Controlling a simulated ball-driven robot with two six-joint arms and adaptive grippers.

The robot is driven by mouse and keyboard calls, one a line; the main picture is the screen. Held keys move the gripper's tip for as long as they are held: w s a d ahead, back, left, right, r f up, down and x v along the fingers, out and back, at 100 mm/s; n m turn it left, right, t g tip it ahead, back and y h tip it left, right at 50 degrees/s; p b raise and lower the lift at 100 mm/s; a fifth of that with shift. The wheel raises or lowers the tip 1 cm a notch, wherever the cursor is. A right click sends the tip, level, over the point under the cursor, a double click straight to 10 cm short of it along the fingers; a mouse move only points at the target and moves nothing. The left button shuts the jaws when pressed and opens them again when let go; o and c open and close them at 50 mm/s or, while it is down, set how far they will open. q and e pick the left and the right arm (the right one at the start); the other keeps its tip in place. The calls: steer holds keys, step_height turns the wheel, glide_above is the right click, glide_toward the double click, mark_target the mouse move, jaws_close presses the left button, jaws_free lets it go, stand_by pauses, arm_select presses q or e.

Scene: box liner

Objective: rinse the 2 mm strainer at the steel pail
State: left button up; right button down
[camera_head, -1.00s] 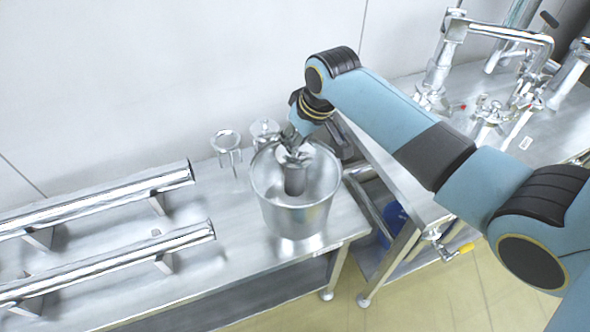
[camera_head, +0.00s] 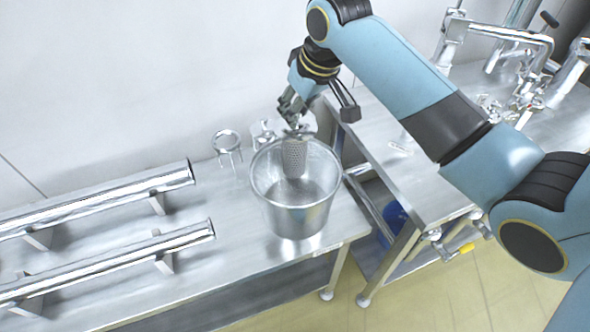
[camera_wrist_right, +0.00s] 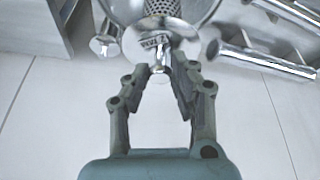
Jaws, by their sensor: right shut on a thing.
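The steel pail (camera_head: 298,218) stands on the bench in the head view, and part of its rim shows at the top of the wrist view (camera_wrist_right: 203,12). My right gripper (camera_head: 293,118) is above the pail's far rim. It is shut on the small top stem of the strainer (camera_head: 293,158), a perforated metal cylinder hanging upright with its lower part inside the pail's mouth. In the wrist view the gripper (camera_wrist_right: 160,72) holds the stem below a label whose text appears upside down. My left gripper is not in view.
A ring stand (camera_head: 227,143) and a small metal fitting (camera_head: 264,132) stand behind the pail. Two long polished tubes (camera_head: 110,192) lie on supports at left. A second bench (camera_head: 405,150) with valves and pipes is at right. A gap separates the benches.

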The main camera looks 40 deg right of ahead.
steer(key=shift+r, duration=2.4)
steer(key=shift+r, duration=0.1)
steer(key=shift+r, duration=1.9)
steer(key=shift+f, duration=0.15)
